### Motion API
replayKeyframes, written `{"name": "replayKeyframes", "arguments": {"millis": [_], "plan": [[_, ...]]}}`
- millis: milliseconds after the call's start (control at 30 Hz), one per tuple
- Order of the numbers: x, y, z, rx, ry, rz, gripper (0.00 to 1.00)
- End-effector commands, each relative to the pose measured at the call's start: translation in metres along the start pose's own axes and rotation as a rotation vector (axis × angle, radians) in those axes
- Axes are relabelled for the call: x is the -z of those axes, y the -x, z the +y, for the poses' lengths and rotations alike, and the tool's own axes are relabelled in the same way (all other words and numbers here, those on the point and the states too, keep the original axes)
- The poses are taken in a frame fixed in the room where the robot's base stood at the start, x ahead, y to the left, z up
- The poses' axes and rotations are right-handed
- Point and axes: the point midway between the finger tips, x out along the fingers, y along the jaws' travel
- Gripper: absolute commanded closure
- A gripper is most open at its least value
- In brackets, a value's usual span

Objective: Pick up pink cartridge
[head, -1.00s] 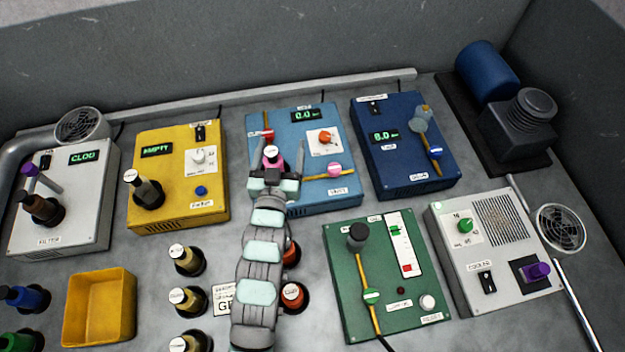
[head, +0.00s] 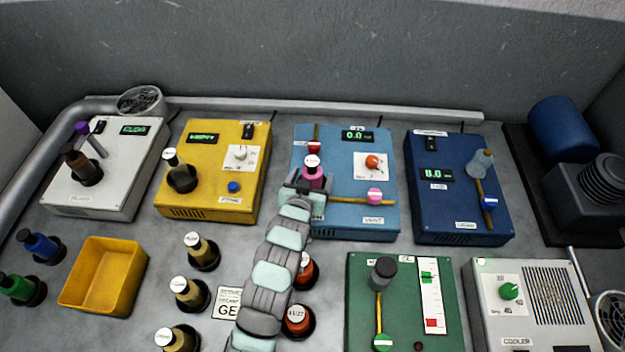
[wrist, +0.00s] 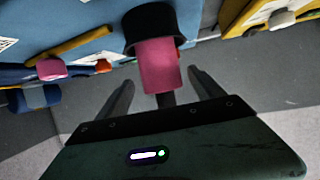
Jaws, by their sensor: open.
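The pink cartridge (head: 313,178) stands at the left side of the light blue box (head: 345,222), with a white cap on top in the head view. In the wrist view the pink cartridge (wrist: 160,68) sits against a black round socket (wrist: 150,25). My gripper (head: 304,192) is at the front of the cartridge. In the wrist view my gripper (wrist: 162,82) is open, with one finger on each side of the cartridge's near end and visible gaps beside it. My gripper partly hides the cartridge's lower part in the head view.
A yellow pipe with a pink valve (head: 375,196) runs right of the cartridge. A red valve (head: 315,147) is behind it. A yellow box (head: 205,205) stands left and a dark blue box (head: 450,225) right. Orange bottles (head: 298,318) stand beside my arm.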

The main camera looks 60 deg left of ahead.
Motion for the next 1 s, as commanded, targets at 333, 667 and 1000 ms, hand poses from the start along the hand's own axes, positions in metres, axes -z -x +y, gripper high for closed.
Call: {"name": "replayKeyframes", "arguments": {"millis": [333, 667, 1000], "plan": [[-0.001, -0.044, -0.003, 0.000, 0.002, -0.005, 0.23], [0.001, -0.048, -0.003, 0.000, 0.001, -0.001, 0.28], [0.001, -0.048, -0.003, -0.001, 0.001, -0.001, 0.55]]}}
